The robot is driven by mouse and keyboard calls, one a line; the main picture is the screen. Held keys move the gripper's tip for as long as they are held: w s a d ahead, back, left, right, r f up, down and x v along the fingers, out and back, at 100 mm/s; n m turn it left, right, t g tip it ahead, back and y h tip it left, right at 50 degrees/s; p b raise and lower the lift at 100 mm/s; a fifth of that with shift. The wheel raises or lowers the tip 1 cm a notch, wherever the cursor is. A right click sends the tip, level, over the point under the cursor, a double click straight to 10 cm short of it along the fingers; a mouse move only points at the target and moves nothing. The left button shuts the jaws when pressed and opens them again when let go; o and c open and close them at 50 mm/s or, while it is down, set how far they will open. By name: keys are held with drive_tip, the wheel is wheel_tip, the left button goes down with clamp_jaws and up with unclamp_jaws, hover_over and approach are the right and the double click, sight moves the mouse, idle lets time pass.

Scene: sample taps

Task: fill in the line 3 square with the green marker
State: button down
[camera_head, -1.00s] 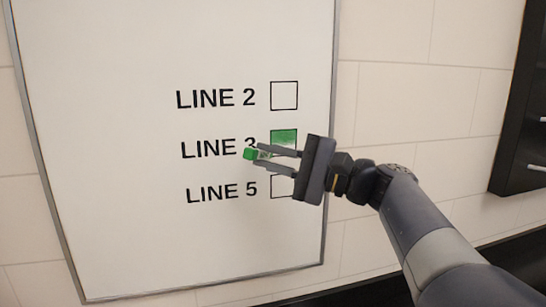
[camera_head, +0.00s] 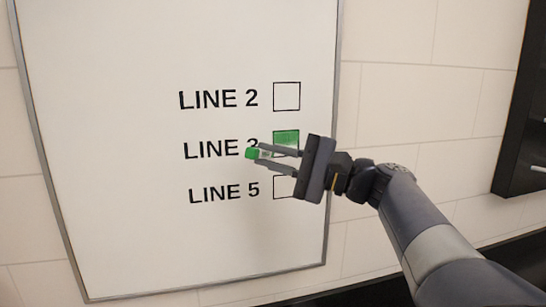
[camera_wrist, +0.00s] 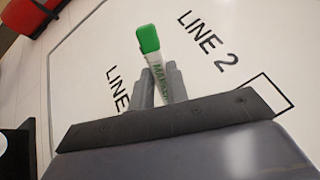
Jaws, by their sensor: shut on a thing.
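A whiteboard (camera_head: 110,200) on the wall bears the labels LINE 2, LINE 3 and LINE 5, each with a square at its right. The line 3 square (camera_head: 286,136) has green in its upper part; my gripper hides its lower part. The line 2 square (camera_head: 286,96) is blank. The line 5 square (camera_head: 280,188) shows no green in its visible part. My gripper (camera_head: 262,160) is in front of the board by line 3, shut on the green marker (camera_head: 252,153). In the wrist view the marker (camera_wrist: 149,40) has a green end and a white, lettered body between the fingers.
A dark cabinet (camera_head: 522,120) with handles is at the right edge. A dark surface runs along the bottom right. A red object (camera_wrist: 28,14) shows at the top left of the wrist view. The tiled wall between board and cabinet is clear.

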drive_tip(key=shift+w, duration=0.3)
drive_tip(key=shift+w+d, duration=0.7)
drive_tip(key=shift+d, duration=2.65)
drive_tip(key=shift+s+a+b, duration=0.15)
drive_tip(key=shift+s+a, duration=0.1)
drive_tip(key=shift+a, duration=0.9)
drive_tip(key=shift+s+a+b, duration=0.2)
drive_tip(key=shift+a, duration=0.95)
drive_tip(key=shift+s+a+b, duration=0.15)
drive_tip(key=shift+s+a, duration=0.1)
drive_tip(key=shift+a, duration=0.9)
drive_tip(key=shift+s+d+b, duration=0.15)
drive_tip(key=shift+s+b, duration=0.2)
drive_tip(key=shift+s, duration=0.1)
drive_tip(key=shift+s+d+b, duration=0.25)
drive_tip(key=shift+s+b, duration=0.2)
drive_tip(key=shift+s, duration=0.8)
drive_tip(key=shift+s+d+b, duration=0.25)
drive_tip(key=shift+s+b, duration=0.15)
drive_tip(key=shift+s, duration=0.85)
